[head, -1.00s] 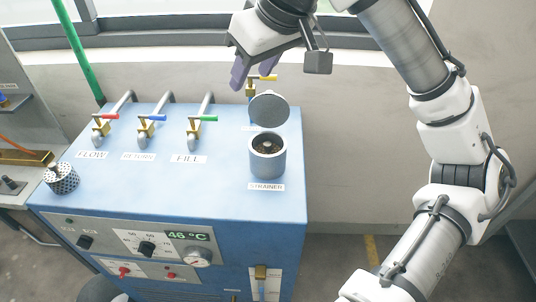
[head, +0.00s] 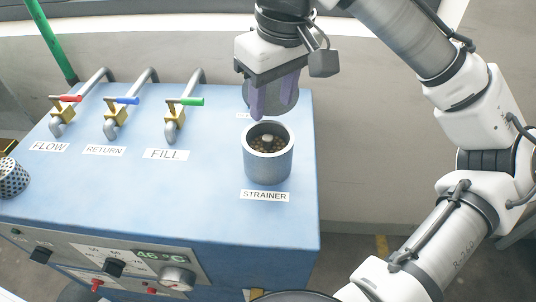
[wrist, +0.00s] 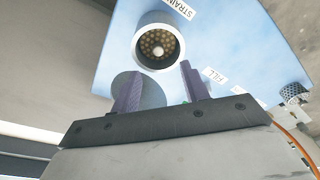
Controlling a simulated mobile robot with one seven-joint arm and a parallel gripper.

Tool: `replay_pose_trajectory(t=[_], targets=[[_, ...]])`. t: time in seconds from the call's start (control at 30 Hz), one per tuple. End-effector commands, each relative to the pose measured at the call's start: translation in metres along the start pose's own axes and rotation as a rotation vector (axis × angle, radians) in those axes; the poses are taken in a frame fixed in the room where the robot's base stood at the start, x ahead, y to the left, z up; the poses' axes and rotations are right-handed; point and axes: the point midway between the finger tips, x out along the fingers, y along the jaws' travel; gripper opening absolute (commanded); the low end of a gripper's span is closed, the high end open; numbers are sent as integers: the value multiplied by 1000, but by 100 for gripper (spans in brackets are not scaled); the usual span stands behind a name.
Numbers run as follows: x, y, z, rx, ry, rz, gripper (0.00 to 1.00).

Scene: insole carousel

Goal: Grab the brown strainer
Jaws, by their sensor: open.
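The brown strainer (head: 266,146) sits inside a grey metal cup (head: 267,165) labelled STRAINER on the blue machine. Its perforated brown top and pale central knob show in the wrist view (wrist: 157,46), within the cup's rim. My gripper (head: 271,108), with purple fingers, is open and points down just above and behind the cup, apart from the strainer. In the wrist view its fingertips (wrist: 158,78) show below the cup, with nothing held between them. The cup's grey round lid (wrist: 150,92) stands open behind the fingers and is partly hidden.
Pipes with red (head: 66,98), blue (head: 124,100) and green (head: 190,101) valve handles stand left of the cup. A perforated metal cylinder (head: 13,179) is at the far left. The machine top between the valves and cup is clear.

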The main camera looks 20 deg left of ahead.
Motion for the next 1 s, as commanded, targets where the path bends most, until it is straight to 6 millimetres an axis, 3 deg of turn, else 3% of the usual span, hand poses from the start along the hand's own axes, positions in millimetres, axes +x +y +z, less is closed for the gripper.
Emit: replay_pose_trajectory(t=[0.1, 0.37, 0.63, 0.97, 1.0], targets=[[21, 0, 0, -1, 0, -2, 45], [41, 0, 0, 0, 0, -1, 45], [79, 3, 0, 0, 0, 0, 45], [88, 3, 0, 0, 1, 1, 45], [88, 3, 0, 0, 1, 1, 40]])
